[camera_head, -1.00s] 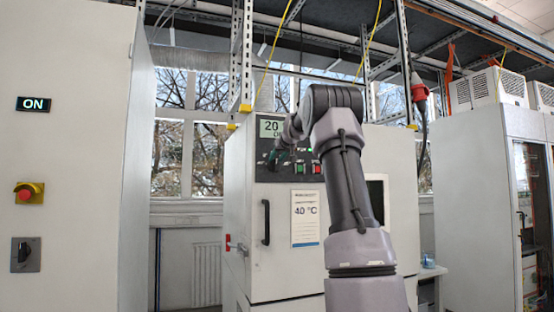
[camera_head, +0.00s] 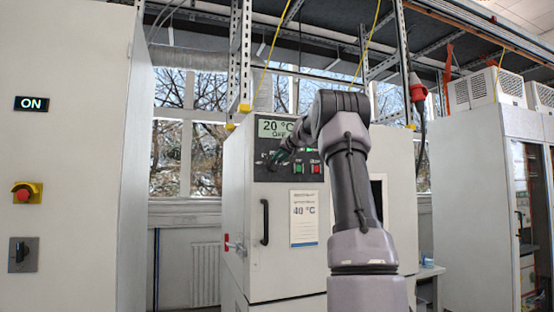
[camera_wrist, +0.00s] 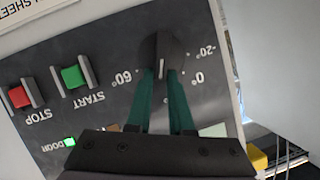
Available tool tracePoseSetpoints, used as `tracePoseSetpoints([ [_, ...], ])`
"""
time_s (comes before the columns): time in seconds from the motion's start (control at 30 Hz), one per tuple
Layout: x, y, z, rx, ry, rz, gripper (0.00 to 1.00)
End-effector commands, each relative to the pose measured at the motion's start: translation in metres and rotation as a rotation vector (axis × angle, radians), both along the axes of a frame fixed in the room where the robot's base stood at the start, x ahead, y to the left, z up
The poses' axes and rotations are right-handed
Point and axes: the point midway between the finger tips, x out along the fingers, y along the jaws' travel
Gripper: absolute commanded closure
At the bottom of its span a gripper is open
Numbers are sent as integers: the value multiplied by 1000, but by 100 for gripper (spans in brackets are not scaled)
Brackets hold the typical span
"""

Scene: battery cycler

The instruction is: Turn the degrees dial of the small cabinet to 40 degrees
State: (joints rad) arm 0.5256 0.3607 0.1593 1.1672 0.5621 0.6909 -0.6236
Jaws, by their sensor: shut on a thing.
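The small cabinet (camera_head: 250,255) stands in the middle of the head view. Its display (camera_head: 277,128) reads 20 °C, OFF. The dark degrees dial (camera_wrist: 160,52) shows in the wrist view, with the marks -20°, 0° and 60° readable around it; other marks are hidden or unclear. My gripper (camera_wrist: 163,76) has its two green fingers closed on the dial knob from below in that view. In the head view my gripper (camera_head: 280,158) is at the panel and hides the dial there. I cannot tell the dial's exact setting.
START (camera_wrist: 73,77) and STOP (camera_wrist: 18,96) buttons sit beside the dial. A sheet reading 40 °C (camera_head: 304,218) hangs below the panel. The cabinet has a black door handle (camera_head: 265,222). A tall cabinet with an ON display (camera_head: 31,104) stands at left.

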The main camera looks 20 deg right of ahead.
Motion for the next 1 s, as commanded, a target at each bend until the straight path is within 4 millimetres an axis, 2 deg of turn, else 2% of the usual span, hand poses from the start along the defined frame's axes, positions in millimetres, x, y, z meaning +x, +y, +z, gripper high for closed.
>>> tracePoseSetpoints([
  [0.43, -1, -8, -6, 257, -22, -1, 100],
  [1.0, 0, -8, -7, 305, -26, 1, 100],
])
